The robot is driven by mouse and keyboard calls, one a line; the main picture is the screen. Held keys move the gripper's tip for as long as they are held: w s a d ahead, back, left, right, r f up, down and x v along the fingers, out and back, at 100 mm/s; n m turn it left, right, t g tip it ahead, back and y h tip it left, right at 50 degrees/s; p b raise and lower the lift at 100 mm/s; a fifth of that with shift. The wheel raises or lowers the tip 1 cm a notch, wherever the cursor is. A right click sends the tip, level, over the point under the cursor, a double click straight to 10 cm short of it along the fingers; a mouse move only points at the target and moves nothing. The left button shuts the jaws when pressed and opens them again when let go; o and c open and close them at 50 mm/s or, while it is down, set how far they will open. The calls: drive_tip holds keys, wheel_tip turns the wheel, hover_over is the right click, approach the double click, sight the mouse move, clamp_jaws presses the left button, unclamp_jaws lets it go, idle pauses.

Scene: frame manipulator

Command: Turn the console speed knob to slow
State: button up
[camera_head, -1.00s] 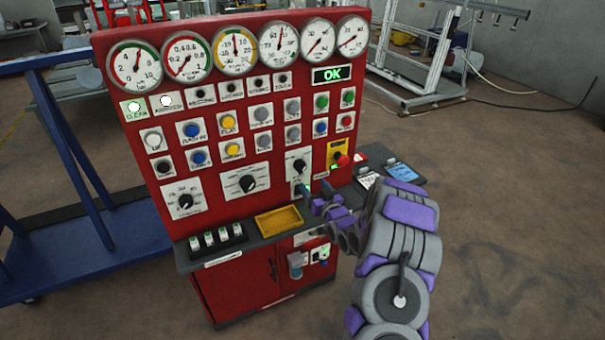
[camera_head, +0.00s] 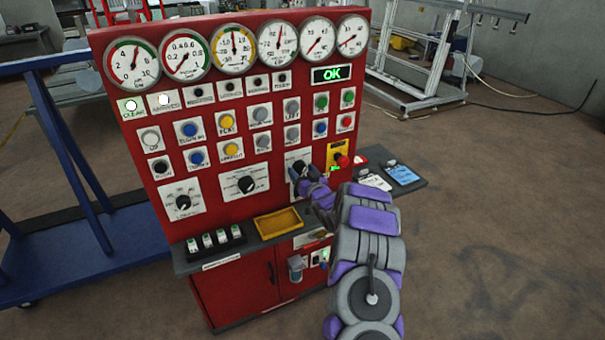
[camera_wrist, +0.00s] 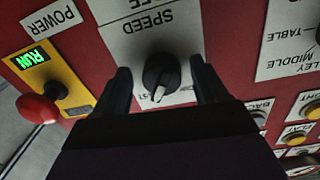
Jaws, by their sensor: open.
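The speed knob (camera_wrist: 160,76) is black with a white pointer, on a white plate marked SPEED, which appears upside down in the wrist view. Its pointer is directed towards the bottom of that view; the position labels there are partly hidden. My gripper (camera_wrist: 160,71) is open, with one dark finger on each side of the knob. I cannot tell whether either finger touches it. In the head view my gripper (camera_head: 300,174) is in front of the white speed plate (camera_head: 296,157) and covers most of the knob.
The red console (camera_head: 225,105) carries gauges, buttons and other knobs. A yellow and red power switch (camera_head: 339,158) sits close to the right of my gripper; it also shows in the wrist view (camera_wrist: 42,108). A shelf with a yellow tray (camera_head: 278,223) juts out below.

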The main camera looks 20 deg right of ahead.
drive_tip(key=shift+c, duration=0.3)
drive_tip(key=c, duration=1)
drive_tip(key=shift+n, duration=0.3)
drive_tip(key=n+p, duration=0.1)
drive_tip(key=n, duration=0.1)
drive_tip(key=shift+d+r+n, duration=0.1)
drive_tip(key=shift+n, duration=0.3)
drive_tip(key=n+p, duration=0.1)
drive_tip(key=n, duration=0.2)
drive_tip(key=shift+d+n, duration=0.15)
drive_tip(key=shift+n, duration=0.25)
drive_tip(key=n, duration=0.2)
drive_tip(key=shift+n, duration=0.4)
drive_tip(key=shift+n+y+b, duration=0.4)
drive_tip(key=shift+n+b, duration=0.1)
drive_tip(key=shift+n, duration=1.6)
